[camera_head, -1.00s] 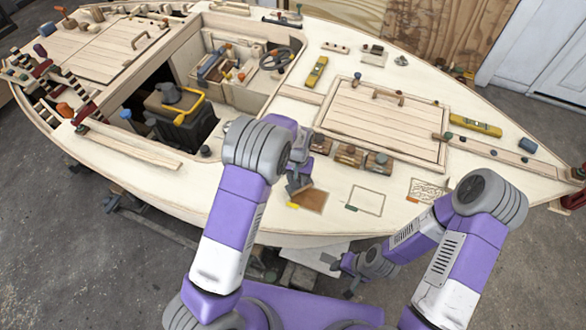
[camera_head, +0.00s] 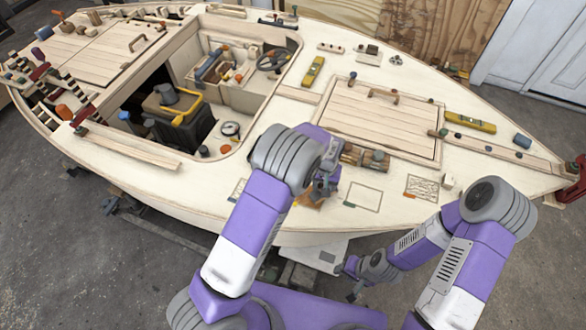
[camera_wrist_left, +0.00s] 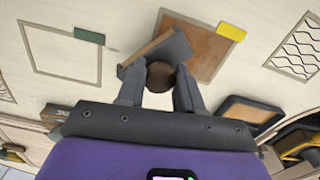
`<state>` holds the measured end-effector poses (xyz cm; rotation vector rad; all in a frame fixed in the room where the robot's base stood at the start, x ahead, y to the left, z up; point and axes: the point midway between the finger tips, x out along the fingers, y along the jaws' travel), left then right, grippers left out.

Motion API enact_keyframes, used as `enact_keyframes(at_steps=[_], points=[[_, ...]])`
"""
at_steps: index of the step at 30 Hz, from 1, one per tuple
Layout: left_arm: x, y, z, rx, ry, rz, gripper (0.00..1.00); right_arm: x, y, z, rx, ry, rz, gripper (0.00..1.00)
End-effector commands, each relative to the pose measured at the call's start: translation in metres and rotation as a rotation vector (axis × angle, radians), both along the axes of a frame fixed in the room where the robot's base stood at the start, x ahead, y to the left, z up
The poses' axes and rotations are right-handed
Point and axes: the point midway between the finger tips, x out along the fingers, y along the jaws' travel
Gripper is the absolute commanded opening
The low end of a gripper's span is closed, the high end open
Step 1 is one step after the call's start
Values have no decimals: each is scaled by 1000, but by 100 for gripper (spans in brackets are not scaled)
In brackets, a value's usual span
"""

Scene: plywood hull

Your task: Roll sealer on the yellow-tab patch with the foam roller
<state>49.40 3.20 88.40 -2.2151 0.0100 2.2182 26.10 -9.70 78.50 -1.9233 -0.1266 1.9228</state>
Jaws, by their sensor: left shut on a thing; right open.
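The yellow-tab patch (camera_wrist_left: 205,45) is an orange-brown square with a yellow tab (camera_wrist_left: 232,31) in the left wrist view. In the head view only part of the patch (camera_head: 309,203) shows under my left gripper (camera_head: 324,187). My left gripper (camera_wrist_left: 160,90) is shut on the foam roller (camera_wrist_left: 160,48), which shows a round brown handle end and a grey head. The grey head overlaps the patch's left side in the wrist view; I cannot tell whether it touches. My right gripper (camera_head: 352,280) is open and empty, low beside the hull's near edge.
A green-tab outline (camera_head: 363,197) and a hatched patch (camera_head: 421,187) lie to the right on the deck. A blue-tab patch (camera_head: 238,189) is left of my left arm. Small boxes (camera_head: 375,160) stand behind the gripper. The cockpit opening (camera_head: 215,130) is at left.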

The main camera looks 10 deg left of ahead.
Motion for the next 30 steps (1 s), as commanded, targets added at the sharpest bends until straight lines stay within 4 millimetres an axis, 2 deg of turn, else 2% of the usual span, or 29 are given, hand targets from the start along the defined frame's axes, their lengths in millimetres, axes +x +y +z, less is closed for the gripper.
enact_keyframes(at_steps=[3,24,30], points=[[0,-8,0,-1,-1,7,0,0,0,0,0,0,0,43],[0,-3,63,-1,-1,15,0,0,0,44,0,0,0,43],[-1,-3,72,-1,-1,17,0,0,0,49,0,0,0,43]])
